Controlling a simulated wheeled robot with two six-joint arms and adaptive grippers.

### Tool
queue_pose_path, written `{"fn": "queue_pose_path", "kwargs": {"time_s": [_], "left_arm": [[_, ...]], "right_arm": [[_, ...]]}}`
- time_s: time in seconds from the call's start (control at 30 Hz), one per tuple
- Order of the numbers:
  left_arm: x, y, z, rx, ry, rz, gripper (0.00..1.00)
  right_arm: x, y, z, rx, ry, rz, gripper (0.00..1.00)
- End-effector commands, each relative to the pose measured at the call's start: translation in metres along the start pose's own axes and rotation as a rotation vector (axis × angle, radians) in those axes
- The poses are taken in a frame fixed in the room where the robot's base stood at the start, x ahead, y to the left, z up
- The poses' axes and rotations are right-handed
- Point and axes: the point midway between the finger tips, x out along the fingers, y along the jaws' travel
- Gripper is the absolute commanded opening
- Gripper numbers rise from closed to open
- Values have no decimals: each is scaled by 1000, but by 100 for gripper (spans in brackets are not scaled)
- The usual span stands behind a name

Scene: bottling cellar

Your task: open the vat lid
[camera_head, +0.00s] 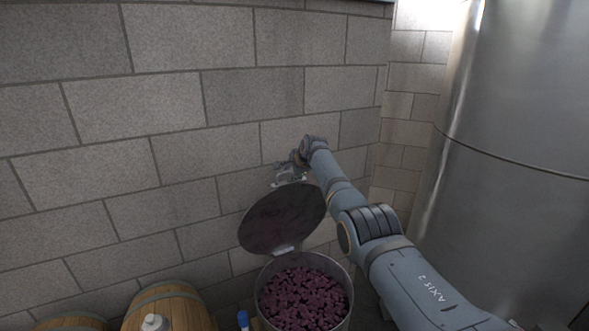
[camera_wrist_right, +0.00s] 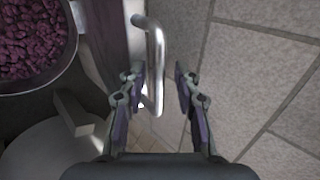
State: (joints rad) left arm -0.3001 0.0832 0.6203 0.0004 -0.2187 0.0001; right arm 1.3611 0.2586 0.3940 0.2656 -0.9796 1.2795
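The vat (camera_head: 347,290) is a round metal tub full of dark purple grapes (camera_head: 303,299). Its round dark lid (camera_head: 283,219) stands raised and tilted up behind the opening, joined at a small light hinge piece (camera_head: 286,250). In the right wrist view the lid (camera_wrist_right: 101,30) shows nearly edge-on, with a bent metal bar handle (camera_wrist_right: 155,58). My right gripper (camera_head: 289,179) is at the lid's upper edge. Its fingers (camera_wrist_right: 160,82) are apart, with the handle between them, nearer the left finger. Whether they touch it is unclear. My left gripper is not in view.
A stone block wall (camera_head: 150,100) stands close behind the lid and right gripper. A large steel tank (camera_head: 520,150) fills the right side. Wooden barrels (camera_head: 172,305), a white-topped object (camera_head: 155,322) and a blue-topped object (camera_head: 243,319) are left of the vat.

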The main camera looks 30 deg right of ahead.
Motion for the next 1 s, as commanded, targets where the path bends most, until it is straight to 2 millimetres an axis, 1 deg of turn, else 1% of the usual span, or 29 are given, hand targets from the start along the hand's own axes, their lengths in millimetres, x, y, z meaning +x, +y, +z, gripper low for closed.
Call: {"fn": "queue_pose_path", "kwargs": {"time_s": [0.13, 0.27, 0.37, 0.6, 0.7, 0.83, 1.0], "left_arm": [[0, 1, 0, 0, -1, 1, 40], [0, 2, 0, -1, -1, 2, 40], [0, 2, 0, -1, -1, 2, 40], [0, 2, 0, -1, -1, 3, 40], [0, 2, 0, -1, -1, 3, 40], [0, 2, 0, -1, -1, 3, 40], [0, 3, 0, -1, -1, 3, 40]], "right_arm": [[-10, 0, -1, 0, 2, -2, 32], [-24, 2, 0, -3, 3, -2, 32], [-42, 1, -1, -2, 3, -3, 32], [-91, 1, 0, -2, 3, -3, 32], [-106, 0, -1, -1, 3, -3, 32], [-116, 1, 0, -1, 2, -1, 32], [-119, 1, 0, 0, 1, -1, 32]]}}
